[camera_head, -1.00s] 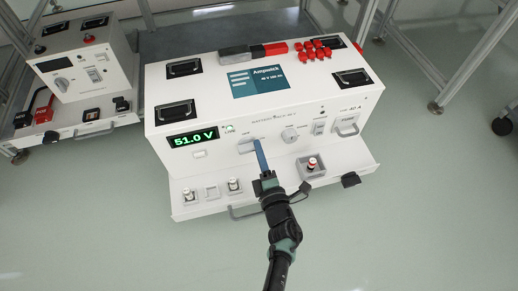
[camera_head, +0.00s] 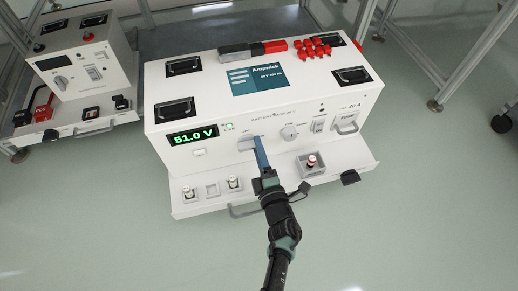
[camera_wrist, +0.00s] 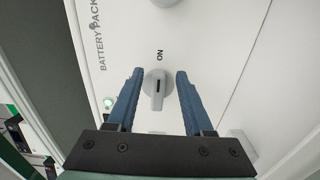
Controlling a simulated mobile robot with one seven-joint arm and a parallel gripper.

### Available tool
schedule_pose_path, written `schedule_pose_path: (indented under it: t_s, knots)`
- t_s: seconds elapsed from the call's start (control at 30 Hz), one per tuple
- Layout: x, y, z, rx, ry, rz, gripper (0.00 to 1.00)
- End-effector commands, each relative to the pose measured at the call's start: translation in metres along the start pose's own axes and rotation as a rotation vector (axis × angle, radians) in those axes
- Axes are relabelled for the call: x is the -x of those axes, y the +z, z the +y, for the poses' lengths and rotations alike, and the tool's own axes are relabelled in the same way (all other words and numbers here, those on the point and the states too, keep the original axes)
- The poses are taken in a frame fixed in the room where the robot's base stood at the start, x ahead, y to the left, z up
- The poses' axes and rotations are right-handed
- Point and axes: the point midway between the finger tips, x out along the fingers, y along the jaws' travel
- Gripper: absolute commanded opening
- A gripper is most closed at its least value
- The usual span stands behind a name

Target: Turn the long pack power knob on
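The long battery pack (camera_head: 225,112) is a long white box with a green display (camera_head: 193,136) reading 51.0 V. Its power knob (camera_head: 246,144) is light grey and sits on the front panel right of the display. In the wrist view the knob (camera_wrist: 157,88) has a dark slot, and its grip bar lies lengthwise between my fingers; the word ON is printed beside it. My gripper (camera_wrist: 157,73) is open, with one blue finger on each side of the knob and narrow gaps showing. In the head view my gripper (camera_head: 257,139) partly hides the knob's right side.
A second knob (camera_head: 289,133) and a switch (camera_head: 319,125) sit to the right on the panel. A red-topped button (camera_head: 311,161) stands on the lower ledge. A smaller white unit (camera_head: 88,68) stands at left. The floor in front is clear.

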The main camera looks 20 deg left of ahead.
Motion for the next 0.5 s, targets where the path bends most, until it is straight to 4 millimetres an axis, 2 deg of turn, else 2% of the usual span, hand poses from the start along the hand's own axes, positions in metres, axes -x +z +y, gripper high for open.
schedule_pose_path:
  t_s: [0.27, 0.37, 0.5]
  knots:
    - [0.002, 0.001, 0.002, 0.002, 0.001, -0.001, 0.51]
    - [0.012, 0.001, 0.004, 0.0, 0.0, -0.003, 0.51]
    - [0.04, 0.001, 0.005, -0.002, -0.002, -0.006, 0.51]
